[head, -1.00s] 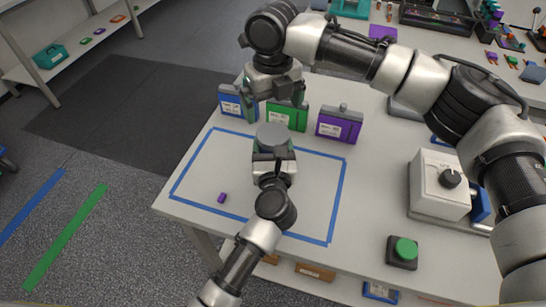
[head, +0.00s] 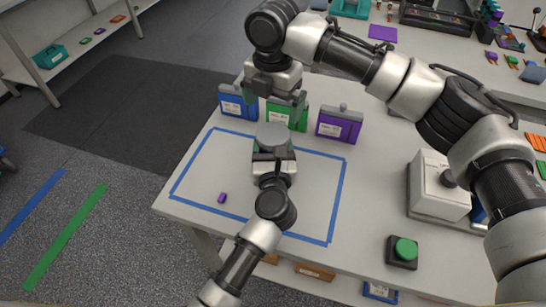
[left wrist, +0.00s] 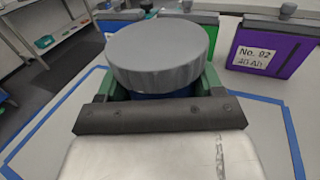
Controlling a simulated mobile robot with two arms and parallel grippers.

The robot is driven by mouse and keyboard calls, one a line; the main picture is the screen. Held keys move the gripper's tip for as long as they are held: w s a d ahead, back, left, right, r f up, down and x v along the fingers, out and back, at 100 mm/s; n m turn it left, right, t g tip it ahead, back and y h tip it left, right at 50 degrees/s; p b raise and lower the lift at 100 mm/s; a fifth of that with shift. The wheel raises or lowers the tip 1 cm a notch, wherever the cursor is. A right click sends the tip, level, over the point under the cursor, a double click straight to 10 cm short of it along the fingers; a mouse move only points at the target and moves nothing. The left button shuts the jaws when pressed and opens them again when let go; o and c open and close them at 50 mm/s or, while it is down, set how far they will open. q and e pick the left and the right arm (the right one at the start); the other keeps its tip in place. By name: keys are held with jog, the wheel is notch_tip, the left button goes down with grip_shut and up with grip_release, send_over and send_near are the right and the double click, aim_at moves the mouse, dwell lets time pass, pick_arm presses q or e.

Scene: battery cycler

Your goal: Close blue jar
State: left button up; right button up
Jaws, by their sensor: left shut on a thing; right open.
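The jar stands inside the blue-taped area, with a wide grey lid (head: 272,136) on top. In the left wrist view the lid (left wrist: 158,55) looks level, and a strip of the jar's blue body (left wrist: 160,95) shows under it. Most of the body is hidden by my gripper. My left gripper (head: 273,156) is shut around the jar's body below the lid. My right gripper (head: 276,108) is open and empty, its fingers pointing down, behind and above the lid, in front of the green case.
Blue (head: 232,103), green (head: 287,116) and purple (head: 338,126) cases stand behind the taped area. A small purple piece (head: 222,198) lies at its left. A white box (head: 440,185) and a green button (head: 405,250) are at the right.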

aim_at(273, 133)
jog(key=shift+m, duration=1.1)
jog(key=shift+f, duration=4)
jog(key=shift+c, duration=0.2)
jog(key=c, duration=0.8)
jog(key=m, duration=0.6)
jog(key=shift+m, duration=0.4)
jog(key=m, duration=0.6)
jog(key=o, duration=0.8)
